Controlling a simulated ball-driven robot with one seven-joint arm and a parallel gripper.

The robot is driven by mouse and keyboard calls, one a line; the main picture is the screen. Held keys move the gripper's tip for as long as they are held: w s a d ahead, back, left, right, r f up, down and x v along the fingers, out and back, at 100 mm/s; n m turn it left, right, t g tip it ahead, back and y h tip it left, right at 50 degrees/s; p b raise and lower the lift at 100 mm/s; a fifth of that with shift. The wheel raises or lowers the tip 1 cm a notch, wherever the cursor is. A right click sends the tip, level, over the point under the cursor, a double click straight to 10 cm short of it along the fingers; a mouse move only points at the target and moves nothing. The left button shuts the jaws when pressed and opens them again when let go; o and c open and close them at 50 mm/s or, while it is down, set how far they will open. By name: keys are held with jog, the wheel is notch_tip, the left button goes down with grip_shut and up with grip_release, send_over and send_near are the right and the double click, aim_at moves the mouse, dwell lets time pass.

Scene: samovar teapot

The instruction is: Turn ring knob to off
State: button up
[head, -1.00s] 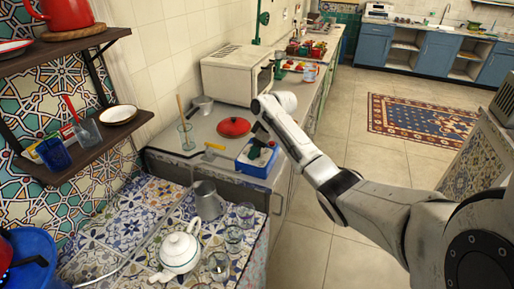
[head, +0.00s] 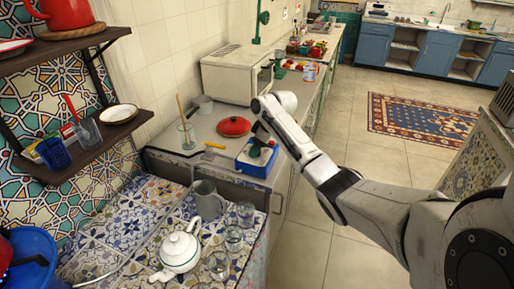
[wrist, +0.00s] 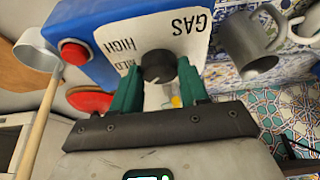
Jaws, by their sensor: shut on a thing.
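The dark round knob (wrist: 157,66) is on the white panel of a blue box (wrist: 100,30). The panel reads "GAS" and "HIGH", upside down in the wrist view, with other lettering partly hidden. A red button (wrist: 74,52) is on the box, left of the panel. My gripper (wrist: 158,72) has green fingers on both sides of the knob, shut on it. In the head view the blue box (head: 255,167) sits on the grey counter, and my gripper (head: 258,149) reaches it from above; the knob is hidden there.
A red lid (head: 234,126) lies behind the box. A grey mug (head: 209,200), glasses (head: 234,238) and a white teapot (head: 180,250) stand on the tiled counter in front. A white oven (head: 235,73) stands behind.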

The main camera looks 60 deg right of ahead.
jog(key=n+y+b, duration=0.1)
jog(key=n+b, duration=0.1)
jog(key=n+g+y+b, duration=0.1)
jog(key=n+b, duration=0.1)
jog(key=n, duration=0.1)
jog(key=shift+w+d+f+n, duration=0.1)
jog(key=shift+d+f+n, duration=0.1)
jog(key=shift+n, duration=0.1)
jog(key=n+y+b, duration=0.1)
jog(key=n+b, duration=0.2)
jog(key=shift+r+g, duration=0.15)
jog(key=shift+g, duration=0.15)
jog(key=shift+b, duration=0.3)
jog(key=o, duration=1)
jog(key=shift+r, duration=0.1)
jog(key=v, duration=1)
jog(key=shift+d+r, duration=0.2)
jog(key=shift+r, duration=0.1)
